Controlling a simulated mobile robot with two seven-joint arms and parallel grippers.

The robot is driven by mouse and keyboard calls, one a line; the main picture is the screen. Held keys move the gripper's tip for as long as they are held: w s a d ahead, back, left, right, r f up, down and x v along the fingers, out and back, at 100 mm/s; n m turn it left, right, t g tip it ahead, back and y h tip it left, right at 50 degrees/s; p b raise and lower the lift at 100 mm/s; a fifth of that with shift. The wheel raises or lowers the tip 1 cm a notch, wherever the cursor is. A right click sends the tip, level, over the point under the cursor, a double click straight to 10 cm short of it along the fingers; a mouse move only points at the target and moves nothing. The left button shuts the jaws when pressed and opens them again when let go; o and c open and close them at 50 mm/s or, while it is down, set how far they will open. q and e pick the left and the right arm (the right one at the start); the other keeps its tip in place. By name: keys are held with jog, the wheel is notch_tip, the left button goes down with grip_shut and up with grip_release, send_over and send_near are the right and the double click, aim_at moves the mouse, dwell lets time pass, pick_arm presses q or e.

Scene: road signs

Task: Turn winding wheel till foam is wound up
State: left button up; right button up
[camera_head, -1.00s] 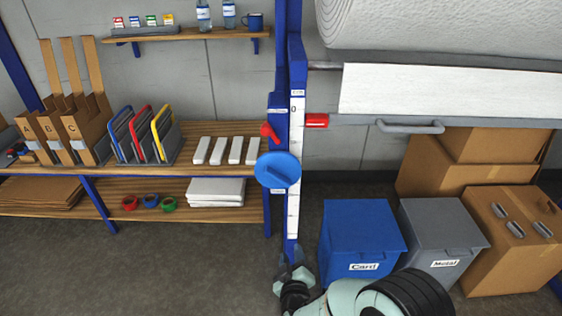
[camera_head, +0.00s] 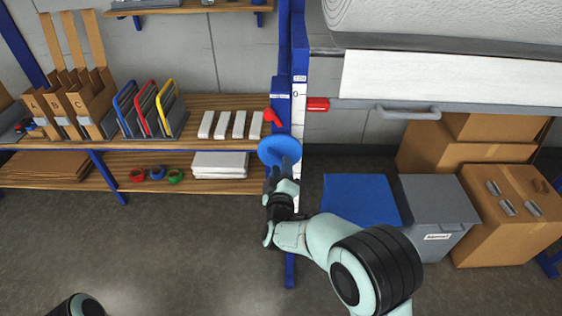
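The blue winding wheel (camera_head: 279,146) is on the blue upright post, above my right gripper. White foam hangs as a flat sheet (camera_head: 440,78) below the large white foam roll (camera_head: 450,16) at the upper right. My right gripper (camera_head: 283,166) is at the lower part of the wheel, pointing up at it. It overlaps the wheel's lower edge in the picture; I cannot tell whether it touches. Its fingers are small and partly blend with the blue, so their opening is unclear. Only a dark part of my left arm shows at the bottom left; its gripper is out of view.
A red lever (camera_head: 273,117) is just above the wheel, and a red block (camera_head: 318,104) beside the scale. A grey handle bar (camera_head: 408,113) runs under the foam. A blue bin (camera_head: 360,198), grey bin (camera_head: 440,215) and cardboard boxes (camera_head: 510,215) stand right. Shelves (camera_head: 100,170) stand left.

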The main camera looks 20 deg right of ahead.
aim_at(280, 155)
jog(key=shift+x, duration=1.1)
grip_shut()
